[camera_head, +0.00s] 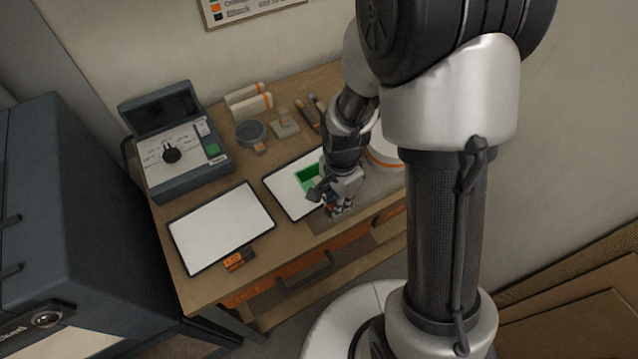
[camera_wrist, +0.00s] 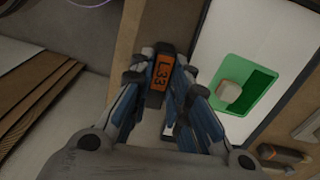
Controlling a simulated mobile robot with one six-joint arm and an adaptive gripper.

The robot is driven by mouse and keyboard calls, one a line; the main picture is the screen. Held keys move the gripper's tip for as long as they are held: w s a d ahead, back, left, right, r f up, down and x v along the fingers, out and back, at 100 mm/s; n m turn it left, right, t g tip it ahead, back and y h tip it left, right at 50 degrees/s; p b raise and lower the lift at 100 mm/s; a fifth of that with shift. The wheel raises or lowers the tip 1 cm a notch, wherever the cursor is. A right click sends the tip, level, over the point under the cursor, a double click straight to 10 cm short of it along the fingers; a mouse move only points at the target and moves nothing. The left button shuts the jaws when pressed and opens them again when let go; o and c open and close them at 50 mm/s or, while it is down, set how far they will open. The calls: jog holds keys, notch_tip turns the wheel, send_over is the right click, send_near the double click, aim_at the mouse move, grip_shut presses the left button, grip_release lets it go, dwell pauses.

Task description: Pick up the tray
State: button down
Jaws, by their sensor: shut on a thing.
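A white tray (camera_head: 283,194) with a dark rim lies on the wooden bench, and it also fills the upper right of the wrist view (camera_wrist: 213,45). A green square (camera_head: 309,176) with a pale block on it (camera_wrist: 229,91) shows on the tray. My gripper (camera_head: 339,209) is at the tray's near right edge. In the wrist view my gripper (camera_wrist: 160,72) is shut on the tray's dark tab with an orange label (camera_wrist: 158,79) reading "L33". The tray appears flat; whether it is clear of the bench cannot be told.
A second white tray (camera_head: 222,228) with an orange-labelled tab (camera_head: 238,260) lies to the left. A grey device with a dial (camera_head: 178,157) stands behind it. A round dark dish (camera_head: 250,133), a stamp-like block (camera_head: 285,125) and a white round container (camera_head: 381,154) are nearby.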

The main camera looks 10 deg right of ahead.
jog(key=shift+w+r, duration=0.1)
dwell(0.4)
notch_tip(320, 180, up, 23)
jog(key=p, duration=0.8)
jog(key=shift+p, duration=0.4)
